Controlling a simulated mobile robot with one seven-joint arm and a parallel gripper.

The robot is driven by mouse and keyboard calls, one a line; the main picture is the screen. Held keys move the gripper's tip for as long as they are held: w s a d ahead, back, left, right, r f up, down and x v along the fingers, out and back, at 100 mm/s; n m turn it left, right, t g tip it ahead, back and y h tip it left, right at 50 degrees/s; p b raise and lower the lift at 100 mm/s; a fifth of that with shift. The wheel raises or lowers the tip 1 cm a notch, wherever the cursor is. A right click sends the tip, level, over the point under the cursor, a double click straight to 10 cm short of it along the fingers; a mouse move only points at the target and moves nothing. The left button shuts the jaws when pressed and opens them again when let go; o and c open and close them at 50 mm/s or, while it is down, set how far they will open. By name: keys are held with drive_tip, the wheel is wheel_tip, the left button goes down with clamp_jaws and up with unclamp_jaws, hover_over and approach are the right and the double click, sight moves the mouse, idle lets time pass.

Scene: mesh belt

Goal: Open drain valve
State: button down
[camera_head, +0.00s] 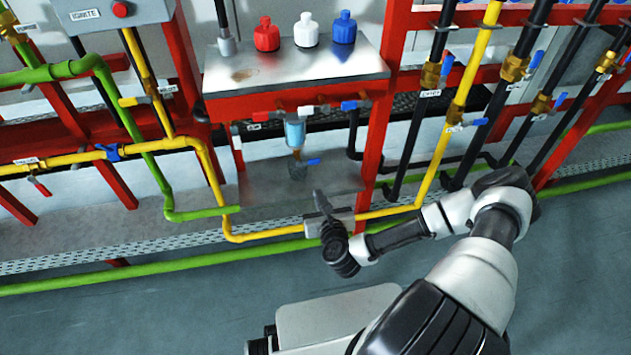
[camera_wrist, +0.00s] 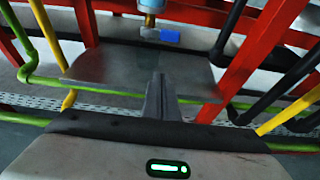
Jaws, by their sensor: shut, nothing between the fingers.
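A small valve with a blue handle (camera_head: 312,162) sits below a clear blue cylinder (camera_head: 295,132) that hangs under the metal shelf. I cannot read a drain label on it. In the wrist view the blue handle (camera_wrist: 165,37) points right, with the cylinder's lower end (camera_wrist: 151,5) above it. My gripper (camera_head: 321,195) is shut and empty, in front of and below this valve, apart from it. In the wrist view the closed fingers (camera_wrist: 157,82) point toward the valve, over a grey metal plate (camera_wrist: 100,68).
A metal shelf (camera_head: 243,77) holds red (camera_head: 266,36), white (camera_head: 306,33) and blue (camera_head: 343,30) bottles. A red post (camera_head: 376,135) stands right of the valve. A yellow pipe (camera_head: 262,236) runs low near my gripper. Other blue-handled valves are on pipes at the right.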

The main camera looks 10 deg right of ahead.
sight(308, 163)
drive_tip(key=b+x, duration=0.2)
drive_tip(key=x, duration=0.8)
drive_tip(key=shift+f, duration=0.1)
wheel_tip(308, 163, up, 3)
drive_tip(key=shift+s+r+p, duration=0.1)
drive_tip(key=shift+s+p, duration=0.1)
drive_tip(key=shift+p, duration=0.1)
drive_tip(key=shift+r, duration=0.6)
